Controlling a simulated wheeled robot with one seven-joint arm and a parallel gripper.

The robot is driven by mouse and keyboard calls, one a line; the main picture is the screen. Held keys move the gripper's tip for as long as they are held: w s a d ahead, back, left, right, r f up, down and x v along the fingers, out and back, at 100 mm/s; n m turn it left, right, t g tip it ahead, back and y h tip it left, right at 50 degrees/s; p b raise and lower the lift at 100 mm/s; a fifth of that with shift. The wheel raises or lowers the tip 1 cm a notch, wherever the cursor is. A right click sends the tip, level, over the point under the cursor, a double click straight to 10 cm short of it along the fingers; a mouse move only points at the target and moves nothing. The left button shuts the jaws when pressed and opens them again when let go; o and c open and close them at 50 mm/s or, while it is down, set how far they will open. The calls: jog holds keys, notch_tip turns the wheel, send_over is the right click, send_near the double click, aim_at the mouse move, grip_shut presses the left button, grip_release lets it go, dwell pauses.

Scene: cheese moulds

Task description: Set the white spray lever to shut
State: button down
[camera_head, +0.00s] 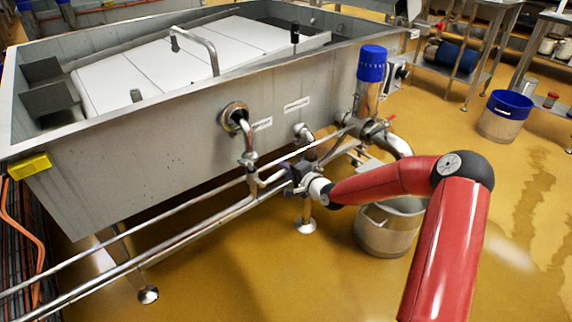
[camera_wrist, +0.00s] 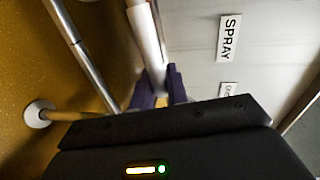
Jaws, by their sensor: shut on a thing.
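The white spray lever (camera_wrist: 145,35) is a pale bar that runs up from between my fingertips in the wrist view. My gripper (camera_wrist: 160,87) has its purple fingers closed around the lower end of this bar. In the head view a white bar (camera_head: 322,139) slants up to the right beside the pipes, in front of the vat wall. My gripper (camera_head: 291,172) is at its lower left end, partly hidden by my wrist. A label reading SPRAY (camera_wrist: 230,38) is on the wall to the right of the bar in the wrist view. The lever's pivot is not clear.
The steel vat (camera_head: 150,160) stands close behind, with long pipes (camera_head: 180,232) along its front. A blue-capped valve (camera_head: 371,66) and a red-handled valve (camera_head: 380,125) are to the right. A steel bucket (camera_head: 390,232) stands below my arm.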

jog(key=shift+f+m, duration=0.3)
jog(key=shift+f, duration=0.2)
jog(key=c, duration=1.4)
grip_release()
jog(key=shift+c, duration=0.2)
jog(key=v, duration=0.8)
jog(key=shift+w, duration=0.15)
